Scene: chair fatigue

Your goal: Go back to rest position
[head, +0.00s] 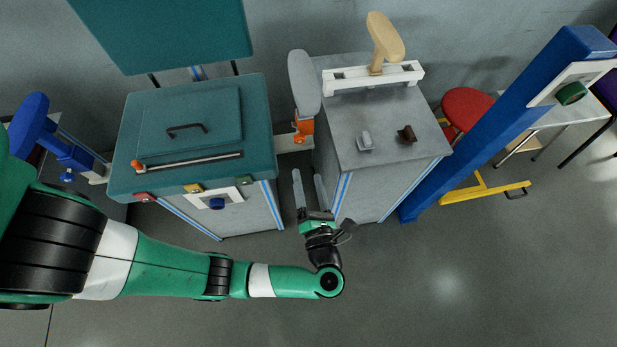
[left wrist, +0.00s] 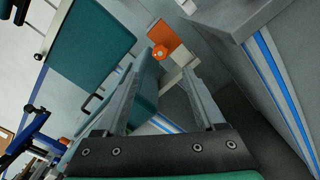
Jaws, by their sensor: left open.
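My left arm reaches in from the left in the head view, with its gripper (head: 309,190) in front of the gap between a teal-topped cabinet (head: 122,168) and a grey cabinet (head: 400,170). The left gripper is open, its two fingers apart and pointing away toward the back. Nothing is between the fingers. In the left wrist view the gripper (left wrist: 163,88) also shows open and empty, with an orange block (left wrist: 172,40) beyond the fingertips. My right gripper is in neither view.
The grey cabinet carries a white bracket (head: 345,86) with a tan pad (head: 386,38) and small fittings. A blue beam (head: 490,130) slants on the right, with a yellow floor bar (head: 470,194) and red stool (head: 467,106) near it. The floor (head: 480,290) in front is clear.

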